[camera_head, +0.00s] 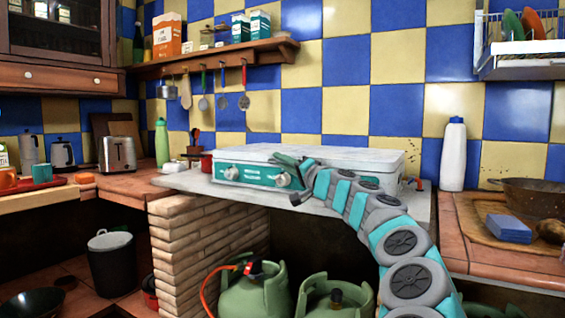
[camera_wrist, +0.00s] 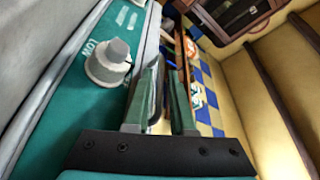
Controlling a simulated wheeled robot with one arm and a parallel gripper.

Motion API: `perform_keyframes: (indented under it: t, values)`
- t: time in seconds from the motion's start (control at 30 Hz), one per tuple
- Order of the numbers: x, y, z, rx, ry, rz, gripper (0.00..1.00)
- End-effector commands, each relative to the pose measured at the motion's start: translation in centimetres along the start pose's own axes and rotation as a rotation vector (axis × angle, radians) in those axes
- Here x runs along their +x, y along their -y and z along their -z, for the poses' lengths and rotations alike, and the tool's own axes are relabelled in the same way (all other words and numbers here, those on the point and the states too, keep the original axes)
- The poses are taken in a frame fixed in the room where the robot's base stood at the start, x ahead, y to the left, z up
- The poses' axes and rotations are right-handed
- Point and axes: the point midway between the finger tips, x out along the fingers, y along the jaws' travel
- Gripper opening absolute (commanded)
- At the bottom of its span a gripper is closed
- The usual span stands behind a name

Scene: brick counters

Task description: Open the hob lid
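The hob (camera_head: 240,174) stands on the grey slab, with a teal front and white knobs. Its white, flat lid (camera_head: 330,153) lies closed on top. My gripper (camera_head: 283,159) is at the front edge of the hob, near the lid's front edge and above the right-hand knob (camera_head: 283,180). In the wrist view, the teal front, a knob (camera_wrist: 108,62) and the pale lid edge (camera_wrist: 150,35) lie to the left of my gripper (camera_wrist: 164,65). A gap shows between the green fingers, with nothing clearly held. Whether a finger touches the lid is unclear.
A utensil shelf (camera_head: 220,58) hangs on the tiled wall behind. A white bottle (camera_head: 453,155) stands right of the hob, a green bottle (camera_head: 162,143) and toaster (camera_head: 117,154) left. Gas cylinders (camera_head: 255,295) stand below. The space above the lid looks clear.

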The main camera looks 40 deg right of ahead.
Motion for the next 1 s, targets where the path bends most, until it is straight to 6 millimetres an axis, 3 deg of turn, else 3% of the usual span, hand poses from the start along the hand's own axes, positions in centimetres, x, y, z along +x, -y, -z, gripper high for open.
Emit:
perform_keyframes:
  t: [0.17, 0.37, 1.0]
  values:
    - [0.01, -0.02, -0.04, 0.001, 0.001, 0.0, 0.22]
    - [0.0, -0.03, -0.05, 0.001, 0.001, 0.0, 0.0]
    - [0.0, -0.05, -0.09, 0.001, 0.002, 0.0, 0.0]
